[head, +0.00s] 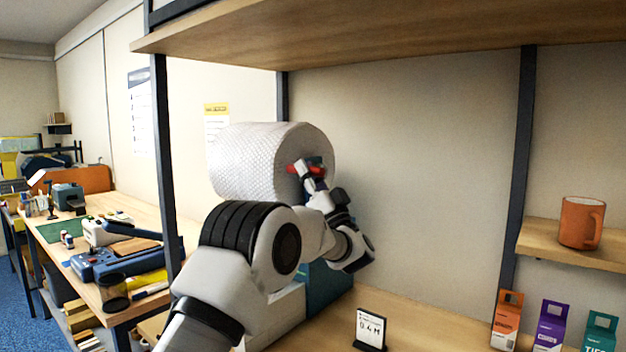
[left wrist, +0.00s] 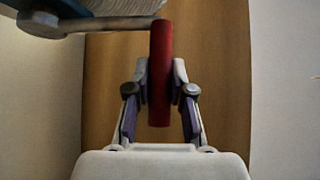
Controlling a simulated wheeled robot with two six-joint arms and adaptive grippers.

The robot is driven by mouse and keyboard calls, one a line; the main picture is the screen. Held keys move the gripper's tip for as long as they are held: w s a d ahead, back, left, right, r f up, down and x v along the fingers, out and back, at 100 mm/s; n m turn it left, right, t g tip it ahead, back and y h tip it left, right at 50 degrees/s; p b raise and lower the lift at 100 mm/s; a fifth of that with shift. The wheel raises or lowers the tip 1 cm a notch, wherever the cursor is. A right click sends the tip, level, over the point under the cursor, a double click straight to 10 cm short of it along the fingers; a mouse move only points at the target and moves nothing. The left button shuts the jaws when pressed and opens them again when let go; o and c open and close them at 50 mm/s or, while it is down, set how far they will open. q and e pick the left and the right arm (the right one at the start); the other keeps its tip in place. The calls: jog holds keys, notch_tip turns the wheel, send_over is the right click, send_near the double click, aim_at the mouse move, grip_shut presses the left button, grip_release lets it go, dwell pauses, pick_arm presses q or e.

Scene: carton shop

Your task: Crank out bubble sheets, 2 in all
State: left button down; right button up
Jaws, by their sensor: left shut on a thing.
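A large roll of white bubble wrap (head: 245,160) sits on a teal stand (head: 328,285) under the upper shelf. A red crank handle (head: 312,170) shows at the roll's right end; in the left wrist view the red handle (left wrist: 160,45) joins a grey crank arm (left wrist: 95,25). My left gripper (head: 308,172) is shut on the red handle, with a finger on each side of it in the left wrist view (left wrist: 160,85). My left arm hides part of the stand and the roll's lower right. No cut bubble sheet can be made out. My right gripper is not in view.
A wooden shelf (head: 380,45) hangs above the roll, with dark posts beside it. A small sign reading 0.4 M (head: 370,330) stands on the counter. Several small cartons (head: 507,318) and an orange mug (head: 581,222) are at right. A cluttered workbench (head: 150,215) is at left.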

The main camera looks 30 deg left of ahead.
pick_arm(q)
notch_tip(320, 180, down, 6)
jog(key=b, duration=0.3)
jog(key=shift+a+f, duration=0.15)
jog(key=shift+f, duration=0.05)
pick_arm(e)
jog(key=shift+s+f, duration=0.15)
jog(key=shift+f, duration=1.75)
